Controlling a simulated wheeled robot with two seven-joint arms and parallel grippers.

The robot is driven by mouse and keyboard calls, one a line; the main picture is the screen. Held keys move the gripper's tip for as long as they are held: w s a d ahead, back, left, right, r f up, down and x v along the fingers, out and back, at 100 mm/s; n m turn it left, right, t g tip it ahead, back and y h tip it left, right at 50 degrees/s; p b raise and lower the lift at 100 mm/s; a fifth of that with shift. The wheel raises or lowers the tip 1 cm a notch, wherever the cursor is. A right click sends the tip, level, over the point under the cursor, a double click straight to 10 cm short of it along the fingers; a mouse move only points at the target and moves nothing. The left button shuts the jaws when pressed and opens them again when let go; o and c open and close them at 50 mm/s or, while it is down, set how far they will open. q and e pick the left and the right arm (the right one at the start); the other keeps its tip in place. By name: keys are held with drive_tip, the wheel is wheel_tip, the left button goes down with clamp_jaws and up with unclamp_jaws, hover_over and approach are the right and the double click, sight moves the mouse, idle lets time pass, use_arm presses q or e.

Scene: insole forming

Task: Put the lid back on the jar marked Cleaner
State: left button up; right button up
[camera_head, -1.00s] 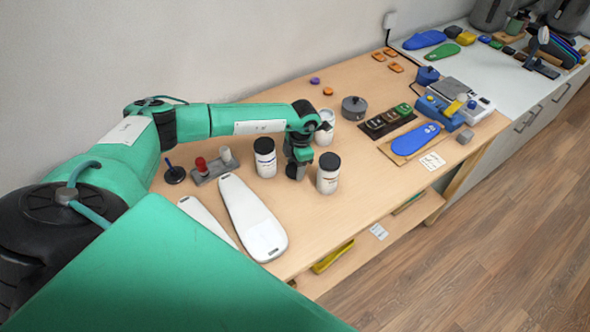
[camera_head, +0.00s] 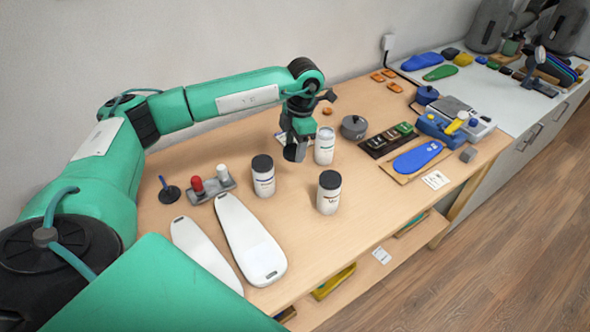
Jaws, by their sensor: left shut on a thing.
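My left gripper (camera_head: 298,146) is shut on a black lid (camera_head: 291,153), held tilted in the air just left of a white jar (camera_head: 324,147) that has no black lid on it. The gripper partly hides the lid. Two other white jars wear black lids: one (camera_head: 263,178) stands to the left, the other (camera_head: 329,194) nearer the front. All three jars stand upright on the wooden table (camera_head: 310,240). The jar labels are too small to read. My right gripper is not in view.
Two white insole-shaped forms (camera_head: 250,240) lie at front left. A stand with red and white knobs (camera_head: 211,187) is behind them. A grey round pot (camera_head: 354,127), a dark tray (camera_head: 375,146) and a blue insole (camera_head: 417,158) lie to the right.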

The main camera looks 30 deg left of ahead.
sight(295, 150)
use_arm(q)
drive_tip(key=shift+r+b, duration=0.35)
drive_tip(key=shift+r, duration=1.9)
drive_tip(key=shift+s+d+f+m, duration=0.1)
drive_tip(key=shift+d+m, duration=0.25)
drive_tip(key=shift+m, duration=0.25)
drive_tip(key=s+d+f+m+t, duration=0.1)
drive_tip(key=s+d+m, duration=0.3)
drive_tip(key=m, duration=1)
drive_tip(key=s+d+f+m+t, duration=0.1)
drive_tip(key=s+d+m, duration=0.3)
drive_tip(key=d+m, duration=0.6)
drive_tip(key=shift+s+d+f+m+t+h, duration=0.15)
drive_tip(key=shift+s+f+m+t+h, duration=0.2)
drive_tip(key=shift+m, duration=1.65)
drive_tip(key=shift+w+r, duration=0.1)
